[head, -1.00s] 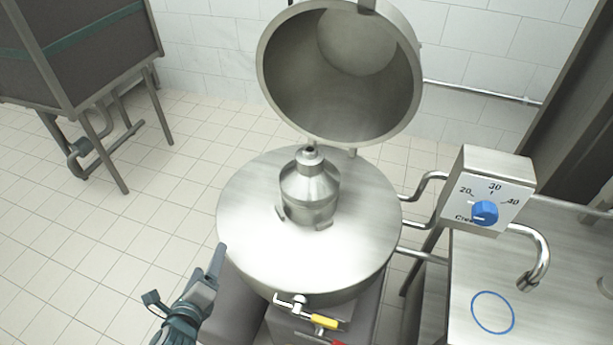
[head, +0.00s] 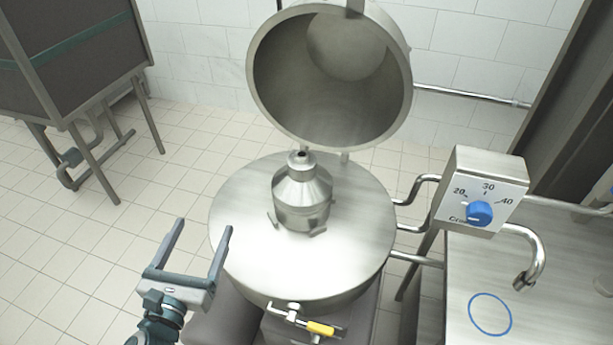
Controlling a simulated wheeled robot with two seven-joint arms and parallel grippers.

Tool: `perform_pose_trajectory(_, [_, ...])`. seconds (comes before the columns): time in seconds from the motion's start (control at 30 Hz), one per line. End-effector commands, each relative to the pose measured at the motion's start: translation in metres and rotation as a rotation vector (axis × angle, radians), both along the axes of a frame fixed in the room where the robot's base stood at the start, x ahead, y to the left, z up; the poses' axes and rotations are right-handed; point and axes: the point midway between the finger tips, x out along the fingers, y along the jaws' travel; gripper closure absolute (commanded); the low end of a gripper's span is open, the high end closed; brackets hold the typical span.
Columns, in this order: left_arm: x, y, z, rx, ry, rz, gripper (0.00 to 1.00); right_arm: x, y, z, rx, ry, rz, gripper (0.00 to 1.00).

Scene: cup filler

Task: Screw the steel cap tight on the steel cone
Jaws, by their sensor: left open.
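The steel cone (head: 301,190) stands upright in the middle of the round steel top (head: 350,250). The steel cap (head: 301,160) sits at the cone's narrow upper end, with a dark opening on top. I cannot tell how tightly it is seated. My left gripper (head: 202,238) is open and empty, at the lower left beside the rim of the round top, apart from the cone and cap. My right gripper is not in view.
A large round lid (head: 262,75) stands raised behind the cone. A control box with a blue knob (head: 479,212) and a bent spout (head: 535,265) are at the right, over a steel table marked with a blue ring (head: 471,312). A yellow-handled valve (head: 320,328) is in front.

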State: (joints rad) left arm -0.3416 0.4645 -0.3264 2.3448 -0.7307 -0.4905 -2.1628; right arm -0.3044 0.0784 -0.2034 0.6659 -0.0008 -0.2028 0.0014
Motion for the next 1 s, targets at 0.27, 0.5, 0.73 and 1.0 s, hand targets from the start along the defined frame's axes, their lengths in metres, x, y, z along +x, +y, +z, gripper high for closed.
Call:
perform_pose_trajectory(0.27, [0.0000, 0.0001, -0.0004, -0.001, 0.001, 0.001, 0.24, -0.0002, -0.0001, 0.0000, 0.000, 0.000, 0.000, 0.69])
perform_pose_trajectory(0.5, [0.0000, 0.0001, -0.0005, -0.001, 0.001, 0.001, 0.24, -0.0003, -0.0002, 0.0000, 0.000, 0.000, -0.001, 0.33])
perform_pose_trajectory(0.73, [0.0000, 0.0002, -0.0006, -0.003, 0.001, 0.001, 0.24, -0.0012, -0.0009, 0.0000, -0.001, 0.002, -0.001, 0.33])
perform_pose_trajectory(1.0, [-0.0016, 0.0075, -0.0095, -0.120, 0.055, 0.041, 0.24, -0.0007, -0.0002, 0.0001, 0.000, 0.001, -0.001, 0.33])
